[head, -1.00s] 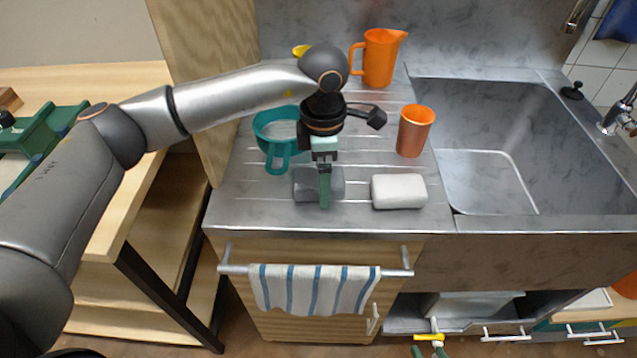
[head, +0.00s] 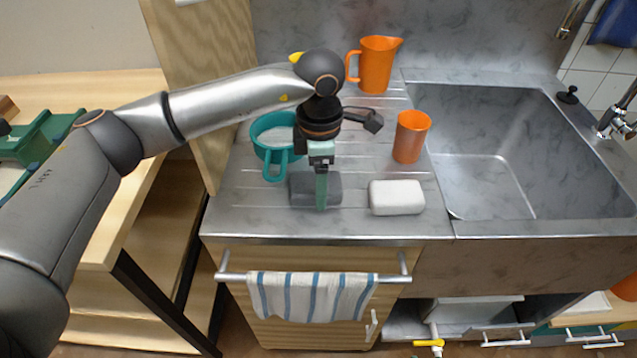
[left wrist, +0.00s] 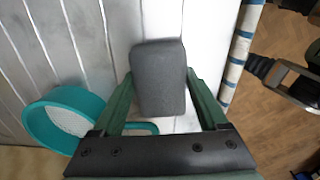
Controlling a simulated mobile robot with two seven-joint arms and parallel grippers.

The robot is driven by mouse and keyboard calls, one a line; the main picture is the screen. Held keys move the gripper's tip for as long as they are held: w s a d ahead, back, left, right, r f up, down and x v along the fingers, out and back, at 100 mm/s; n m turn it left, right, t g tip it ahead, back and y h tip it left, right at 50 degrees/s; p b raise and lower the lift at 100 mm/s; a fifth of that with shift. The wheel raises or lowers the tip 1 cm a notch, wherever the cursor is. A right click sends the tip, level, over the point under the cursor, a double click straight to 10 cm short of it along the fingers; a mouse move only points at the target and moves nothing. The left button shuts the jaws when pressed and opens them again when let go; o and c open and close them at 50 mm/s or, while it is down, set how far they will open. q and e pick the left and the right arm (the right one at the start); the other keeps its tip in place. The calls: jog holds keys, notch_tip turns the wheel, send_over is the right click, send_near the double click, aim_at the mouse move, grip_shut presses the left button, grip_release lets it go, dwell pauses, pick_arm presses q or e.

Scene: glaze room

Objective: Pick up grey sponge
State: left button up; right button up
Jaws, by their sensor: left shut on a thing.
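The grey sponge (head: 300,190) is a dark grey rounded block near the front edge of the ribbed metal drainboard, left of a white block. My left gripper (head: 321,206) comes down over it from above, with one green finger showing in front of the sponge. In the left wrist view the sponge (left wrist: 160,85) sits between the two green fingers of the left gripper (left wrist: 160,78), which is shut on it. The sponge looks to be at the counter surface; I cannot tell whether it is lifted clear.
A white block (head: 397,197) lies right of the sponge. A teal strainer (head: 272,160) is behind left. An orange cup (head: 411,137) and orange jug (head: 376,65) stand behind. The sink (head: 500,150) is at right. A striped towel (head: 312,295) hangs in front below.

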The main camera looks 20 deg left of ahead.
pick_arm(q)
jog(key=shift+r, duration=0.5)
jog(key=s+d+r, duration=0.3)
jog(key=d+r, duration=0.8)
jog(key=d, duration=0.2)
jog(key=shift+d+r+b, duration=0.3)
jog(key=shift+d+r, duration=0.05)
jog(key=shift+s, duration=0.1)
